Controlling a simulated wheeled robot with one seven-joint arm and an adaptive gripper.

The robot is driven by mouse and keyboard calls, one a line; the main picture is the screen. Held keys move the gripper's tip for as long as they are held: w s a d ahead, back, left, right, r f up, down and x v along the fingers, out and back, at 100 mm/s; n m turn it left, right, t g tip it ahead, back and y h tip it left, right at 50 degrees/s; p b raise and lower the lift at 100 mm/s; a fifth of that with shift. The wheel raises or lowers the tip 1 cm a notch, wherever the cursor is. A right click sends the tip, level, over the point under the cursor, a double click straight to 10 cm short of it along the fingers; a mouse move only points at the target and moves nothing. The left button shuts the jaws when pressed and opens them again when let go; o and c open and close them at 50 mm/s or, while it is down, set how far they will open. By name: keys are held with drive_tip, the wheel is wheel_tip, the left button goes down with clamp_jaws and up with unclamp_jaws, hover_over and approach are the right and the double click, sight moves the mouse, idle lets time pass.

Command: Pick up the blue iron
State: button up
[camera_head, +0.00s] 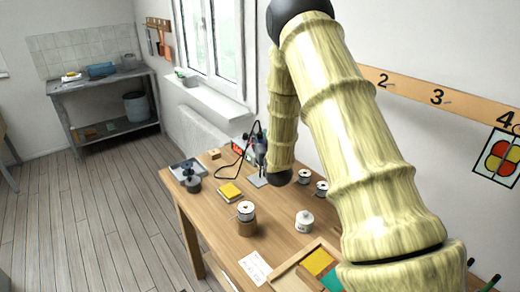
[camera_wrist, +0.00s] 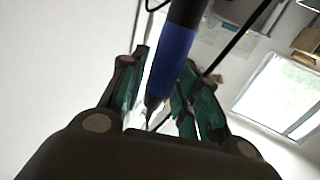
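The blue iron (camera_wrist: 173,58) is a pen-shaped tool with a dark upper end, a blue grip and a thin tip. In the wrist view it slants between the two fingers of my gripper (camera_wrist: 160,75). The fingers have teal pads and stand apart, one on each side of the iron. A bright gap shows between the left finger and the iron; I cannot tell whether the right finger touches it. In the head view my gripper (camera_head: 261,153) is a small dark shape beside my arm, above the wooden table, and the iron is hard to make out there.
The table (camera_head: 207,220) holds a yellow pad (camera_head: 230,192), several white spools or jars, a white pot (camera_head: 304,221) and a grey tray (camera_head: 187,169). A station with a red display (camera_head: 238,150) and a black cable stand near the gripper. A window (camera_head: 215,45) is behind.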

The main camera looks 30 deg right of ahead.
clamp_jaws()
drive_tip(key=shift+r, duration=0.1)
